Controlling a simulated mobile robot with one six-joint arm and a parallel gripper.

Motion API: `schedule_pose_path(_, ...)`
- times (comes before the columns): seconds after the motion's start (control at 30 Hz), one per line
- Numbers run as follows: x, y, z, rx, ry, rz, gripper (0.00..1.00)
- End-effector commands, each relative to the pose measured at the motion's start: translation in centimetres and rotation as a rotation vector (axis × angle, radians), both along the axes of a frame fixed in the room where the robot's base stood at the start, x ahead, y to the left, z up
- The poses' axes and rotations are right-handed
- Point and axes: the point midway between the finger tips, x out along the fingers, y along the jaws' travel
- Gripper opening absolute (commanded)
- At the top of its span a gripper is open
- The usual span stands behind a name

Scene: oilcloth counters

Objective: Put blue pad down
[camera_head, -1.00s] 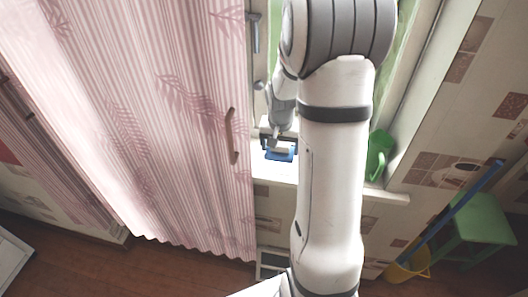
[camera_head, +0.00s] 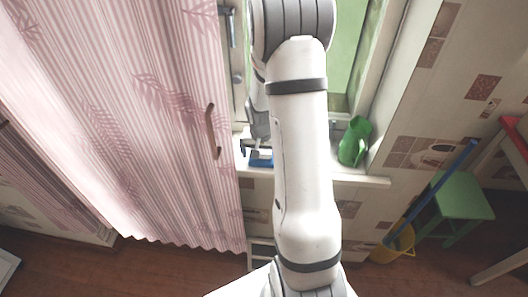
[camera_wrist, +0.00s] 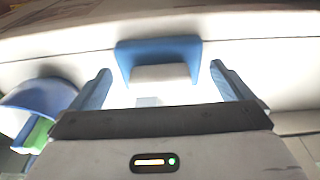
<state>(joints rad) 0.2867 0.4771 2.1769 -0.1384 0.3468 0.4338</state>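The blue pad (camera_head: 261,163) shows as a small blue patch at the windowsill, partly hidden by my gripper. In the wrist view the blue pad (camera_wrist: 160,48) lies between and just beyond my fingertips, with a pale block-like face at its front. My gripper (camera_wrist: 163,72) has its two blue fingers wide apart. A gap shows between each finger and the pad, so it is not gripped. In the head view my gripper (camera_head: 257,149) is close above the sill, beside the pad. Whether the pad rests fully on the sill is hard to tell.
A green pitcher (camera_head: 354,141) stands right of my arm on the windowsill (camera_head: 360,179). A pink striped curtain (camera_head: 120,110) with a handle is close on the left. A green stool (camera_head: 462,195), yellow bucket (camera_head: 396,243) and blue pole (camera_head: 436,188) are at right.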

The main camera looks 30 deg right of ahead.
Motion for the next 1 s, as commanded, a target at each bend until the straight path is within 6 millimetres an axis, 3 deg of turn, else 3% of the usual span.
schedule_pose_path(0.37,0.0,0.0,1.0,-0.001,-0.004,0.000,1.00)
schedule_pose_path(0.8,-1.0,0.7,9.0,-0.002,-0.005,0.000,1.00)
schedule_pose_path(1.0,-1.3,0.9,11.4,-0.001,-0.004,-0.001,1.00)
